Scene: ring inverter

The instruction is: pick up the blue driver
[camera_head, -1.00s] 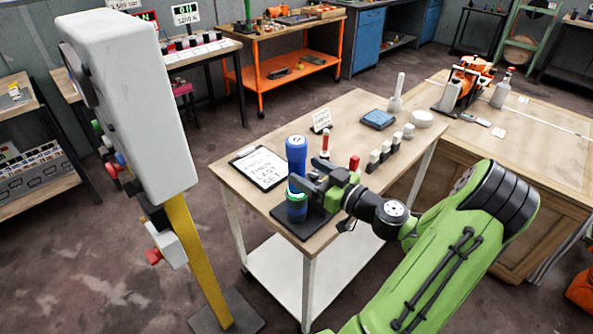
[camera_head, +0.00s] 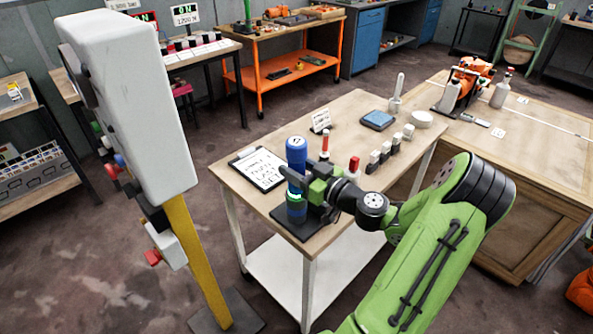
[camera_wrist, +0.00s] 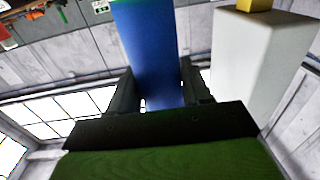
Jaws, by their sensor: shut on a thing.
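The blue driver (camera_head: 297,152) stands upright on a dark base plate (camera_head: 290,230) at the near corner of the wooden-topped cart. It is a blue cylinder with a dark band and a green ring low down. My gripper (camera_head: 296,184) reaches in from the right and is shut on the driver at about mid-height. In the wrist view the blue driver (camera_wrist: 150,45) runs between my two dark fingers. The far finger's contact is partly hidden in the head view.
A clipboard (camera_head: 258,168) lies left of the driver. Red-topped pieces (camera_head: 354,165), a small sign (camera_head: 320,120) and a blue pad (camera_head: 378,120) are on the cart. A white box on a yellow post (camera_head: 130,100) stands at the left.

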